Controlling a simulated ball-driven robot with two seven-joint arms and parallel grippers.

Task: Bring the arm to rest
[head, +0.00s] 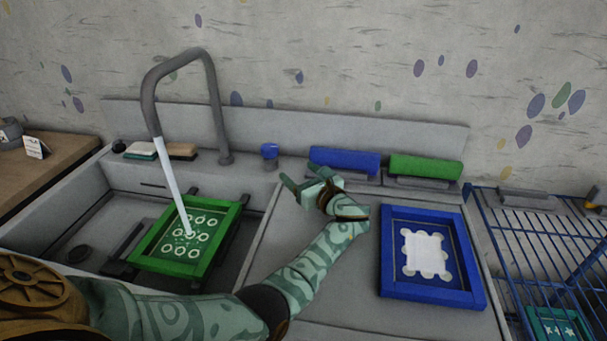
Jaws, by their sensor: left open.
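My left arm comes in from the lower left and reaches over the grey drainboard. Its gripper (302,188) is open and empty, above the back left part of the drainboard. Its jaws point left, toward the sink. A blue-framed screen (387,252) with a white patch in its middle lies flat on the drainboard, to the right of my gripper and apart from it. A green-framed screen (233,238) with white ring shapes lies in the sink, left of my forearm, under running water. My right gripper is not in view.
A grey faucet (181,60) arches over the sink (65,198) with its water on. Blue (345,161) and green (427,167) blocks stand along the back ledge, with sponges (141,151) at left. A blue wire rack (545,232) stands at right, holding a teal screen (556,325).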

